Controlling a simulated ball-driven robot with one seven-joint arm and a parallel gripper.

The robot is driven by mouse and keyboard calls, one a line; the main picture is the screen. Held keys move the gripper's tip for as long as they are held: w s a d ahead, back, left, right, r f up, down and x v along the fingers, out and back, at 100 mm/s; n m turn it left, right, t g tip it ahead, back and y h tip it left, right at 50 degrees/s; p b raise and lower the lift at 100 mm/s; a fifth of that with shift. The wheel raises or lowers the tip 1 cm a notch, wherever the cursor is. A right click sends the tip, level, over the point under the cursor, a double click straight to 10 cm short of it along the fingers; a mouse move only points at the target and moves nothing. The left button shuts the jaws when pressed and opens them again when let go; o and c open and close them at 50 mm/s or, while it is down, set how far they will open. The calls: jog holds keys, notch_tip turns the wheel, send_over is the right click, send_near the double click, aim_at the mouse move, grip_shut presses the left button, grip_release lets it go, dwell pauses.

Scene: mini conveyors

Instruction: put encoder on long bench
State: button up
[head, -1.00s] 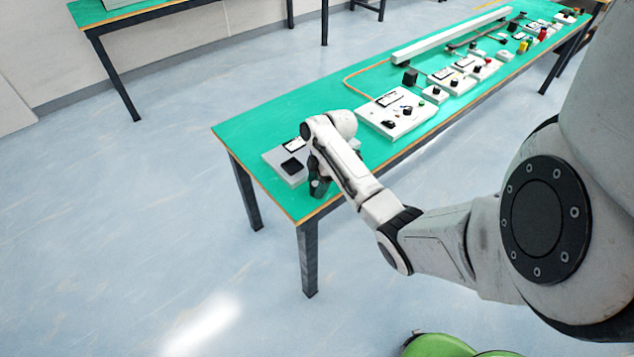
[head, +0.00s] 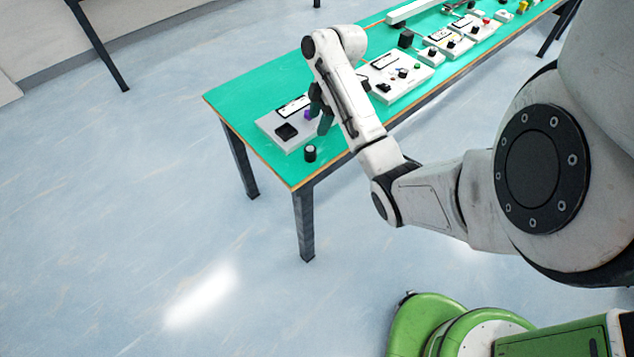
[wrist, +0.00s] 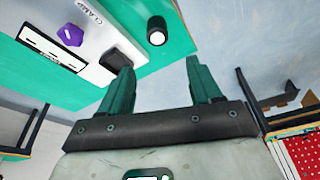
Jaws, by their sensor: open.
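The encoder seems to be the small black cylinder with a pale top (head: 310,153). It stands upright on the green long bench (head: 235,98), close to the near corner and beside the grey panel. The wrist view also shows the encoder (wrist: 157,30), apart from both fingers. My gripper (head: 321,112) is open and empty, raised above the panel in the head view. Its two dark green fingers (wrist: 162,75) are spread in the wrist view, with nothing between them.
A grey panel marked CLAMP (wrist: 97,50) has a purple knob (wrist: 70,34) and a black block (head: 286,132). A larger white control box (head: 402,80) and several small devices stand farther along the bench. Open floor (head: 130,230) lies to the left.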

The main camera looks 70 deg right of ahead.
jog(key=w+a+f+m, duration=0.2)
jog(key=a+f, duration=0.1)
jog(key=a, duration=0.8)
jog(key=w+a+f+m, duration=0.1)
jog(key=w+a+f, duration=0.15)
jog(key=a, duration=0.85)
jog(key=s+a+f+m+g+h, duration=0.1)
jog(key=s+a+m, duration=0.3)
jog(key=s+a, duration=0.7)
jog(key=s+h, duration=0.1)
jog(key=s, duration=0.2)
jog(key=shift+m+g, duration=0.3)
jog(key=shift+a+f, duration=0.1)
